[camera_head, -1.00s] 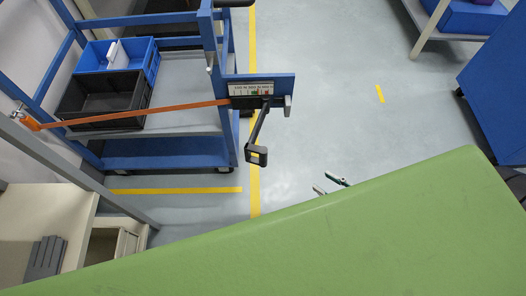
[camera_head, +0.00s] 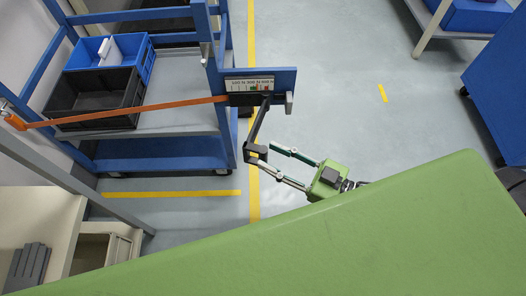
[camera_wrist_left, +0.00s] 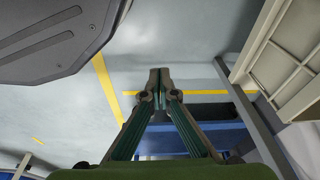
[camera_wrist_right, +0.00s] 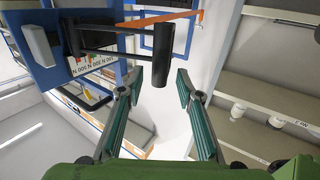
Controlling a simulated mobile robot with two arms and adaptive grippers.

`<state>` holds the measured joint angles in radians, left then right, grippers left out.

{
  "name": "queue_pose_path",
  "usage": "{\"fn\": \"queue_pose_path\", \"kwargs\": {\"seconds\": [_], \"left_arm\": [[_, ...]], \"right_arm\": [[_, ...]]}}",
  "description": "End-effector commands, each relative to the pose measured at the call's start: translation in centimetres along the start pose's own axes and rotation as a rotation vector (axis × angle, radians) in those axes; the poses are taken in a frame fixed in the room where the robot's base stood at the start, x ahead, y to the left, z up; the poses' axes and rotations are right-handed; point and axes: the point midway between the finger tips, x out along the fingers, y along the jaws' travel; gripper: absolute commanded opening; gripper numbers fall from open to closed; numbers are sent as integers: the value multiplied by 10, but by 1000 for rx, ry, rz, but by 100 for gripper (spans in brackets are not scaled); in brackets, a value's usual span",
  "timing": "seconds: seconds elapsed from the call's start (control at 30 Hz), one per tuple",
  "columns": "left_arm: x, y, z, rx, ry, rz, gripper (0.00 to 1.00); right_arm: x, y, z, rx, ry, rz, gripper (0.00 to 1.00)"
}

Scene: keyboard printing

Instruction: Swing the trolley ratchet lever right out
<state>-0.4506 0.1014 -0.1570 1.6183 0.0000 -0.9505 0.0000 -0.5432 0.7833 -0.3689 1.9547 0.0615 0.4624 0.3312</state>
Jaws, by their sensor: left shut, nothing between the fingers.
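The black ratchet lever (camera_head: 259,125) hangs from the ratchet on the blue trolley's (camera_head: 215,147) corner bracket and points toward me, ending in a grip. In the right wrist view its dark cylindrical grip (camera_wrist_right: 163,60) stands just ahead of and between the fingertips. My right gripper (camera_head: 267,157) is open, with its fingertips close to the grip; I cannot tell if they touch. It also shows in the right wrist view (camera_wrist_right: 160,76). My left gripper (camera_wrist_left: 158,82) is shut and empty, away from the lever, and out of the head view.
An orange strap (camera_head: 130,112) runs from the ratchet to a grey post at the left. Blue (camera_head: 142,65) and black (camera_head: 97,98) bins stand on the trolley. Shelving (camera_wrist_right: 255,100) fills the right of the right wrist view. Clear floor (camera_head: 335,110) lies right of the lever.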

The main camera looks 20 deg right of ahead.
Motion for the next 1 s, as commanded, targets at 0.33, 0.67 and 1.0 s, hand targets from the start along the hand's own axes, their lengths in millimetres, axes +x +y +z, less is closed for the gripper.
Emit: {"fn": "queue_pose_path", "kwargs": {"seconds": [0.33,0.67,1.0], "left_arm": [[-10,-1,-8,-1,8,-1,0],[-10,-1,-9,-1,8,-2,0],[-11,-1,-9,-1,12,-1,0]], "right_arm": [[32,0,0,1,1,0,33],[33,0,0,1,0,0,20],[35,-1,-1,1,0,1,0]]}}
